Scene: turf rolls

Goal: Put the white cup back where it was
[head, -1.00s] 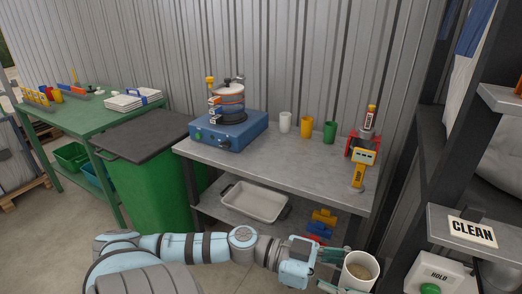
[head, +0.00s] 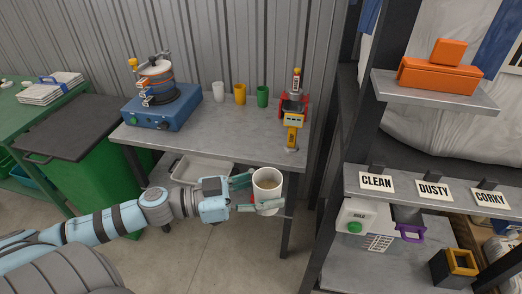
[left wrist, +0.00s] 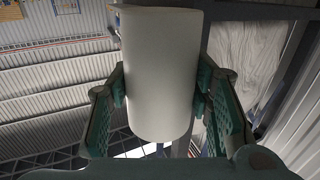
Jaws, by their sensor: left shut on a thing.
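My left gripper (head: 258,194) is shut around a white cup (head: 266,188) and holds it upright in the air in front of the grey table's right part. In the left wrist view the same cup (left wrist: 162,75) sits between the two green finger pads. My right gripper is not in view.
A blue machine (head: 160,109) stands on the table's left, and a yellow-and-red device (head: 292,118) on its right end. The table's front middle is clear.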

